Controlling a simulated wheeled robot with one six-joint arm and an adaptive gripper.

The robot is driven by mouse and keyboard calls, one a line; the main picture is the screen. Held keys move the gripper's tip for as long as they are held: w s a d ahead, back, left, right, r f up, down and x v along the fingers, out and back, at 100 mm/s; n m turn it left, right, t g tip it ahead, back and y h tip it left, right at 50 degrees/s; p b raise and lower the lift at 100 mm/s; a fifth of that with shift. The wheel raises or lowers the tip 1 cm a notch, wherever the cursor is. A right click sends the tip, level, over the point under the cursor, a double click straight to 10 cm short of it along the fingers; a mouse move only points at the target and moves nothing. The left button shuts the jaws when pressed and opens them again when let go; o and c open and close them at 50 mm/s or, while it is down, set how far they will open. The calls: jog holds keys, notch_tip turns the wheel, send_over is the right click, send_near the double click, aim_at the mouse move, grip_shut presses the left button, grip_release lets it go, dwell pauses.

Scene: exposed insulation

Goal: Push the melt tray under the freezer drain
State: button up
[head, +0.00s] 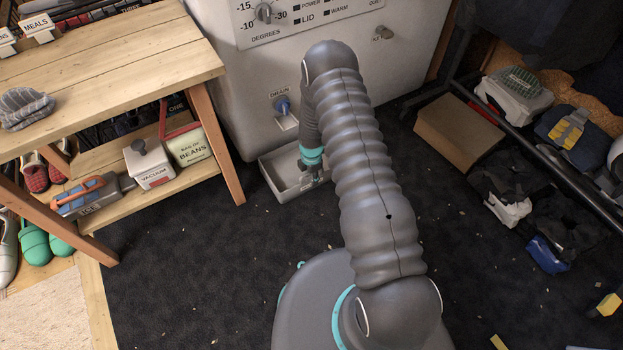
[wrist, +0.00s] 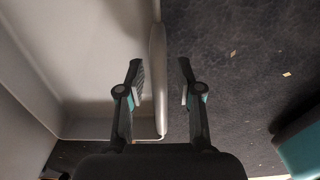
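The melt tray (head: 295,193) is a shallow grey box on the dark floor against the front of the freezer (head: 232,60). In the wrist view the fingers of my gripper (wrist: 160,70) are apart, one on each side of the tray's rim (wrist: 157,50). The left finger is over the tray's inside, the right one over the floor. I cannot tell whether either touches the wall.
A cardboard box (head: 458,135) and a rack (head: 540,150) are at right.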

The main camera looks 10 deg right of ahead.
notch_tip(320, 180, up, 10)
jog(key=shift+r, duration=0.1)
dwell(0.7)
jog(key=shift+s+m, duration=0.25)
jog(key=shift+m, duration=0.85)
jog(key=s+m+g, duration=0.2)
jog(key=s+m, duration=0.3)
jog(key=s+r+m+t, duration=0.2)
jog(key=s+r, duration=0.6)
jog(key=r, duration=0.8)
jog(key=s+r+m+t+p, duration=0.1)
jog(key=s+r+m+t, duration=0.2)
jog(key=s+r+m, duration=0.4)
jog(key=s+r+m+t, duration=0.2)
jog(key=s+r+m, duration=0.3)
jog(key=r, duration=2)
jog(key=s, duration=0.6)
jog(key=shift+d+t, duration=0.3)
jog(key=shift+d, duration=0.1)
